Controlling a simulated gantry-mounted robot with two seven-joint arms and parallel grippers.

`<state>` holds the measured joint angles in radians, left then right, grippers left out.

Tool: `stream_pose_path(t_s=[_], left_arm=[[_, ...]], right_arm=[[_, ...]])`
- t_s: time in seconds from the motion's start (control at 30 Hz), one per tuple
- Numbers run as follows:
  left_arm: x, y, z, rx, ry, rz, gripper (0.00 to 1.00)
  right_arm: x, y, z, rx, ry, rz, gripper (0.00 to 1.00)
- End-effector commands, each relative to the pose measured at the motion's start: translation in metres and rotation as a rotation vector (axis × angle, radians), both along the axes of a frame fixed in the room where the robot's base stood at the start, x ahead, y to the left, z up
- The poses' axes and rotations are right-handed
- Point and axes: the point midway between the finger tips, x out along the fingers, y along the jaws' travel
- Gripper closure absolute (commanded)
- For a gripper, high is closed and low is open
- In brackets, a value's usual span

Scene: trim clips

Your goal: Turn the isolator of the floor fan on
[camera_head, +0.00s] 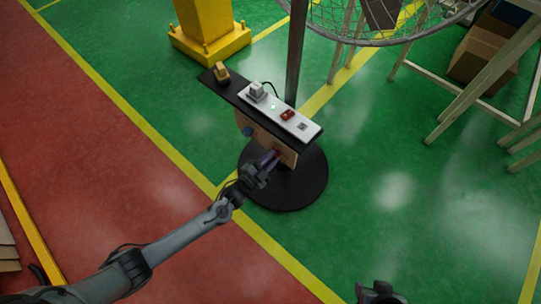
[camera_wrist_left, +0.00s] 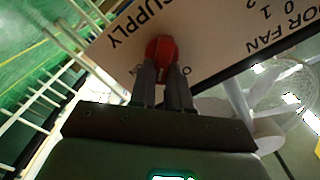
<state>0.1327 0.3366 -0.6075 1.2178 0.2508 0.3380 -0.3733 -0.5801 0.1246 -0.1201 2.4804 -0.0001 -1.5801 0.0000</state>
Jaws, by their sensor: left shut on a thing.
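The red isolator knob (camera_wrist_left: 160,47) is on the tan front panel (camera_wrist_left: 210,25) of the fan's control box, beside the lettering "SUPPLY". In the head view the tan panel (camera_head: 258,134) faces my left arm, and the knob is mostly hidden by my left gripper (camera_head: 268,162). In the left wrist view my left gripper (camera_wrist_left: 162,75) is shut on the red knob, one finger on each side. Part of the marking around the knob is covered by the fingers. A dark end of my right gripper (camera_head: 380,292) shows at the bottom edge; its jaws are unclear.
The black shelf (camera_head: 222,88) above carries a white strip (camera_head: 272,107) with a red switch (camera_head: 288,115). The fan's round black base (camera_head: 300,185) and pole (camera_head: 296,50) stand behind. Green floor at right is free.

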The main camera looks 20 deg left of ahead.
Motion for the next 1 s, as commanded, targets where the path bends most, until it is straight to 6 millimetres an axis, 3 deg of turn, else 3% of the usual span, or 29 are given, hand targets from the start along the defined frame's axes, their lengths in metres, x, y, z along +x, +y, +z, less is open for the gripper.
stream_pose_path(t_s=[0.6,1.0], left_arm=[[-0.001,-0.003,-0.006,0.522,-0.188,-0.001,1.0],[-0.001,-0.003,-0.009,0.696,-0.251,-0.001,1.0]], right_arm=[[0.0,0.002,0.018,0.008,0.0,-0.006,0.57],[0.0,0.0,0.021,0.002,0.0,-0.001,0.57]])
